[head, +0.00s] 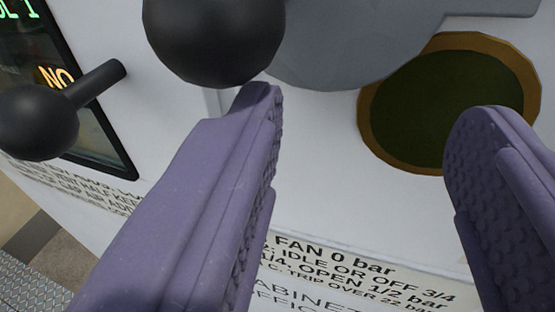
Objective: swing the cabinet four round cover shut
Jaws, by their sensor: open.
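A grey round cover (345,45) shows at the top of the head view, cut off by the upper edge. It lies up and left of a round opening (450,105) with a brown-orange rim and a dark green inside. Most of the opening is uncovered. A large black ball knob (215,38) stands in front of the cover's left side; I cannot tell whether it is fixed to the cover. My gripper (370,115) is open and empty, its purple fingers spread below the cover. The left fingertip is just under the knob, and the right one overlaps the opening's lower right.
The white cabinet face (310,150) carries a printed label (350,268) about fan and bar values. At left, a second black ball knob on a stem (40,122) sticks out before a dark display (65,90). Metal grating (35,290) shows at lower left.

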